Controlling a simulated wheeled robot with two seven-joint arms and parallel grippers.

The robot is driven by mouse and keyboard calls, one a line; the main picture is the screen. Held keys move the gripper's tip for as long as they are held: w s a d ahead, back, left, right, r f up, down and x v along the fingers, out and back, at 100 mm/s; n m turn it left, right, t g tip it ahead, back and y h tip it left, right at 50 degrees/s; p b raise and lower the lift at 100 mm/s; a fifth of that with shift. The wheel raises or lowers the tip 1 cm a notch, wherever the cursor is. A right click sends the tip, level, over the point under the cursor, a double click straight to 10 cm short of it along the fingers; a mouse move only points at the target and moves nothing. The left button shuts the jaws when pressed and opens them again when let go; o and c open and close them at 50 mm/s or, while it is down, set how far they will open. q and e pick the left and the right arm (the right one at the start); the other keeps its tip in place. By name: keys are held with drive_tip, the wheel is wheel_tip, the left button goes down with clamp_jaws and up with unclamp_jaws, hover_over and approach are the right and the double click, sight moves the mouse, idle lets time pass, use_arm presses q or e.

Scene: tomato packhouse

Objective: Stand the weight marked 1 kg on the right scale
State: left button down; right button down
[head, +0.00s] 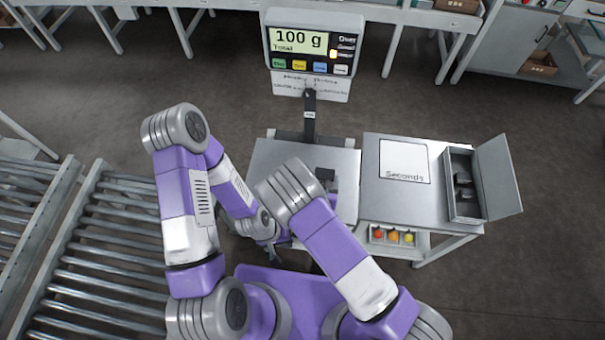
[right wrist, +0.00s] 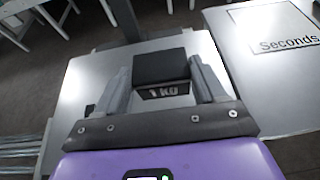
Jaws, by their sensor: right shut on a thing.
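The dark weight marked 1 KG (right wrist: 160,68) is between the fingers of my right gripper (right wrist: 162,85) in the right wrist view, its label facing my wrist. In the head view the weight (head: 325,173) shows over the right part of the scale's grey plate (head: 275,160). My right gripper there is largely hidden behind my arm. I cannot tell whether the weight touches the plate. The scale's display (head: 312,42) reads 100 g, Total. My left gripper (head: 270,245) hangs low at the plate's near left side; its fingers are too unclear to judge.
Right of the scale is a grey table (head: 400,205) with a "Seconds" sheet (head: 404,160). An open-lidded box (head: 461,207) there holds dark weights. Small coloured balls (head: 393,236) sit below its near edge. A roller conveyor (head: 110,240) is at the left. A dark post (head: 310,115) carries the display.

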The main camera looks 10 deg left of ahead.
drive_tip(key=shift+w+a+r, duration=0.15)
drive_tip(key=shift+a+r, duration=0.05)
drive_tip(key=shift+r, duration=0.2)
drive_tip(key=shift+w+a+r, duration=0.15)
drive_tip(key=shift+a+r, duration=0.05)
drive_tip(key=shift+r, duration=0.2)
wheel_tip(320, 180, down, 10)
drive_tip(key=shift+r+b, duration=0.1)
drive_tip(key=shift+b, duration=0.85)
drive_tip(key=shift+c, duration=0.5)
unclamp_jaws()
drive_tip(key=shift+s, duration=0.1)
